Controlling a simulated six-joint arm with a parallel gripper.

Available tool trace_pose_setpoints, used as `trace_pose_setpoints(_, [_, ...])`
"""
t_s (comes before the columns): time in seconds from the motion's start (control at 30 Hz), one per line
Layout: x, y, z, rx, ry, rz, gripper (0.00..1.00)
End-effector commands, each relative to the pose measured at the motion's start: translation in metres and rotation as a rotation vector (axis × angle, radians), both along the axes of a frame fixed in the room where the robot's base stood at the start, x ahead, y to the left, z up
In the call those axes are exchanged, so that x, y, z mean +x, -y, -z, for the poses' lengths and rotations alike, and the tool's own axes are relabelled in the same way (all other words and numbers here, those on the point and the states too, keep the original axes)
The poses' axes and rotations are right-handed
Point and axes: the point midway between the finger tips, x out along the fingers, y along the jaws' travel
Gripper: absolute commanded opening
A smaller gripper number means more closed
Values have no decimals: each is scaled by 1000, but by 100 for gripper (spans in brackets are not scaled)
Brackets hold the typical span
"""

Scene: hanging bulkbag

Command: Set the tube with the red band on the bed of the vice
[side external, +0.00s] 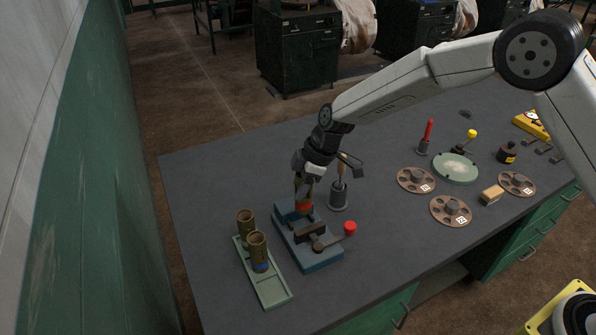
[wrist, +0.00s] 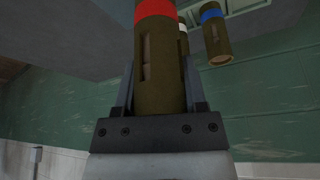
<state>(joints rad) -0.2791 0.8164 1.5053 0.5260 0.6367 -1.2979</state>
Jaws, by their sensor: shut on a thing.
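The tube with the red band (side external: 304,206) is held in my gripper (side external: 304,190), banded end down. In the wrist view the olive tube (wrist: 158,80) stands between both fingers, its red band beyond the fingertips. The vice (side external: 318,256) has a blue base, dark jaws and a red-knobbed handle. The tube's lower end is at the back part of the vice bed, behind the jaws; I cannot tell whether it touches the bed.
A pale green tray (side external: 272,291) left of the vice holds a blue-banded tube (side external: 258,254) and another tube (side external: 245,223); its front slot is empty. A dark holder with a wooden-handled tool (side external: 339,196) stands close right of my gripper. Brown discs (side external: 451,211) lie farther right.

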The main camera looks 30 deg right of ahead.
Motion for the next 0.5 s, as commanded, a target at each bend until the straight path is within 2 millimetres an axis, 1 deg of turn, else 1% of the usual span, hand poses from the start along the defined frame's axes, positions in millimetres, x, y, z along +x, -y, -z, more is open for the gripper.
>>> trace_pose_setpoints(0.5, [1,0,27,1,3,1,0])
